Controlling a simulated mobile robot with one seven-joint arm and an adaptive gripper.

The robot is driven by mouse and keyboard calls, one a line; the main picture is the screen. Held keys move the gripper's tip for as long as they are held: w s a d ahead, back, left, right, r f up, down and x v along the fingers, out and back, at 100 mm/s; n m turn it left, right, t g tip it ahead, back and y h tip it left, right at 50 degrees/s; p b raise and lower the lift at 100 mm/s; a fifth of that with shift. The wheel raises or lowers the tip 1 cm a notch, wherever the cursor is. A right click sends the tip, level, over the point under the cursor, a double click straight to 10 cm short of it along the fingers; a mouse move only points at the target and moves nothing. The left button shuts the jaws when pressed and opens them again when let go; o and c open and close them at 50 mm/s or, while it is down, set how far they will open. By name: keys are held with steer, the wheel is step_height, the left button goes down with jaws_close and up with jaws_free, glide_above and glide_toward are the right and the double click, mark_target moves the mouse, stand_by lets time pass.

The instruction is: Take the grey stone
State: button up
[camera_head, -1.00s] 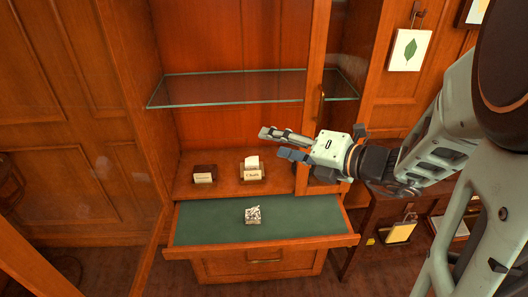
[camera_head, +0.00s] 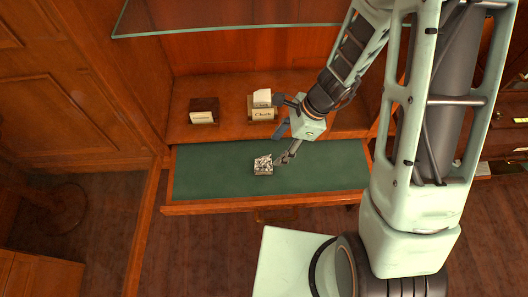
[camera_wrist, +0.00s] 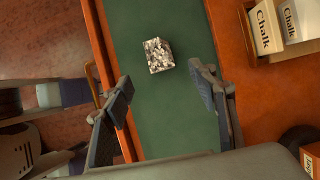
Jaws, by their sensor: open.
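The grey stone (camera_head: 263,162) is a small speckled block lying on the green lining of the open drawer (camera_head: 210,172). In the wrist view the stone (camera_wrist: 158,54) sits on the green strip, beyond the fingertips and roughly between their lines. My gripper (camera_head: 283,142) is open and empty, just right of the stone and seemingly above the drawer. In the wrist view its two fingers (camera_wrist: 163,84) stand wide apart, with nothing between them. I cannot tell the exact height of the fingertips over the stone.
Behind the drawer, on the wooden cabinet floor, stand a labelled holder (camera_head: 203,117) and a chalk box (camera_head: 262,113). A glass shelf (camera_head: 220,30) crosses above them. The drawer's left part is clear.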

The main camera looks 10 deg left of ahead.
mark_target(266, 162)
steer(key=b+x, duration=0.1)
steer(key=x, duration=0.3)
steer(key=shift+s+f, duration=0.15)
steer(key=shift+f, duration=0.25)
steer(key=shift+b+x, duration=0.4)
steer(key=shift+x, duration=2.6)
steer(key=shift+a, duration=0.15)
steer(key=shift+c, duration=0.5)
jaws_close()
steer(key=shift+r, duration=0.15)
